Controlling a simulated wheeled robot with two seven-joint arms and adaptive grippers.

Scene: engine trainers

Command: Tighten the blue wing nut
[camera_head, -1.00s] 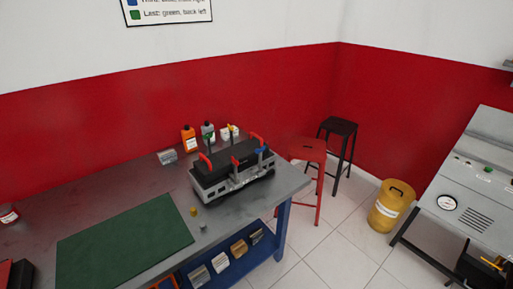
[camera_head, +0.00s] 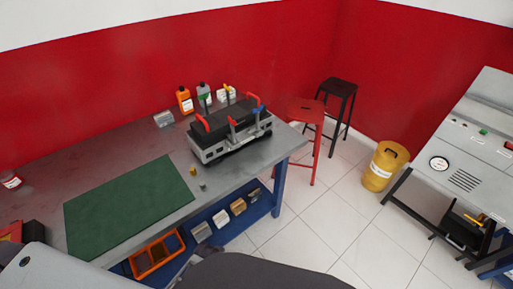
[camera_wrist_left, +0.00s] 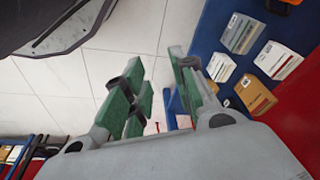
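The engine trainer (camera_head: 232,146), a grey block with a black cover and red handles, stands on the workbench in the head view. The blue wing nut (camera_head: 261,109) shows as a small blue spot at its right end, by the right red handle. Its thread and seating are too small to make out. My left gripper (camera_wrist_left: 158,75) is open and empty in the left wrist view, with green pads apart over the floor and bench side. It is away from the engine. My right gripper is not in view.
A green mat (camera_head: 130,205) covers the bench's left part. Bottles (camera_head: 185,100) stand behind the engine. Small pieces (camera_head: 194,170) lie in front of it. A red stool (camera_head: 306,112), a black stool (camera_head: 337,92) and a yellow drum (camera_head: 384,166) stand right. Floor (camera_head: 330,215) between is clear.

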